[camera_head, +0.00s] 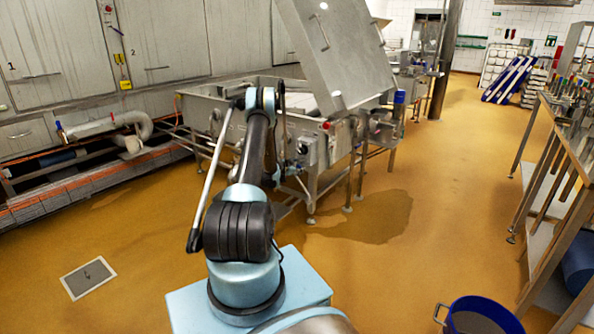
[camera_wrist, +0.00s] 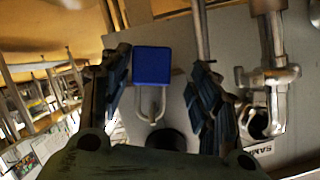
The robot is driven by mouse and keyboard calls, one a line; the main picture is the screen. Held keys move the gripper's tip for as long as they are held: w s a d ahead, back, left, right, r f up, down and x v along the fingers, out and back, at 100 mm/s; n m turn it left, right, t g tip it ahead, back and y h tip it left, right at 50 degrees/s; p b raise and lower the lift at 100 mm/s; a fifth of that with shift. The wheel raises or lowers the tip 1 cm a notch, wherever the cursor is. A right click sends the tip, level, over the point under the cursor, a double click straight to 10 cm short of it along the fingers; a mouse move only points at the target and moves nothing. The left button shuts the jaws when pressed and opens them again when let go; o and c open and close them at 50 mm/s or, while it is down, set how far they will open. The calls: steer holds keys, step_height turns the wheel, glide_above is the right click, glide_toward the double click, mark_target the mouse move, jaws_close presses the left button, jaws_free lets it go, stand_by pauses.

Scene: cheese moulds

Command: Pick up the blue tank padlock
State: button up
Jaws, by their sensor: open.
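The blue tank padlock (camera_wrist: 152,65) is in the wrist view, with a square blue body and a pale U-shaped shackle (camera_wrist: 150,105) below it in the picture. My gripper (camera_wrist: 161,66) is open, with one dark finger on each side of the padlock. The padlock is nearer the left finger, and a gap shows on its right. I cannot tell how far in depth the fingers are from it. In the head view my arm reaches to the metal tank (camera_head: 232,122), and my fingers cannot be made out there.
A metal pipe with a valve (camera_wrist: 277,80) is right of my gripper in the wrist view, by a flat grey surface. In the head view the tank's lid (camera_head: 335,50) stands raised. A blue bucket (camera_head: 480,315) and a table (camera_head: 560,180) stand right; open floor lies between.

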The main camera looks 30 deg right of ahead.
steer(key=c, duration=1.3)
steer(key=shift+o, duration=0.2)
